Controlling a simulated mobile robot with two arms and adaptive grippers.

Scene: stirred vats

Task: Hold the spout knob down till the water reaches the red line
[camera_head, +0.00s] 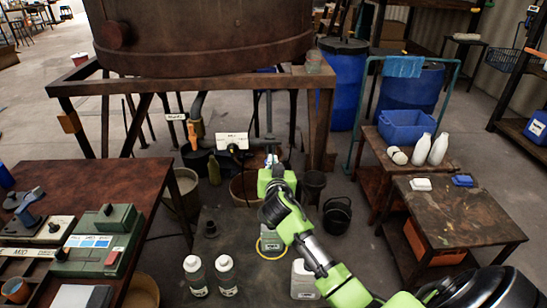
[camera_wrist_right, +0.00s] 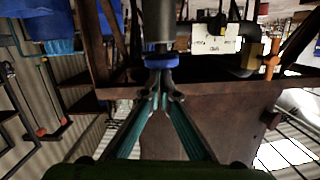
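My right gripper (camera_head: 272,168) is at the far end of my green arm, in front of the pipework under the vat. In the right wrist view its fingers (camera_wrist_right: 161,92) come together at the tips, just below a blue ring (camera_wrist_right: 161,62) on a grey cylinder, which looks like the spout knob. I cannot tell whether the tips touch it. In the head view a small blue bit (camera_head: 271,158) shows at the gripper's tip. A brown tub (camera_head: 240,190) stands below, partly hidden by my arm. No red line or water level can be made out. My left gripper is out of view.
The rusty vat (camera_head: 200,45) stands on a steel frame (camera_head: 180,85). A white label (camera_head: 233,141) hangs left of the gripper. A worktable (camera_head: 130,178) is at left, a low table (camera_head: 455,215) at right. Bottles (camera_head: 225,275) and a black bucket (camera_head: 337,215) are near my arm.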

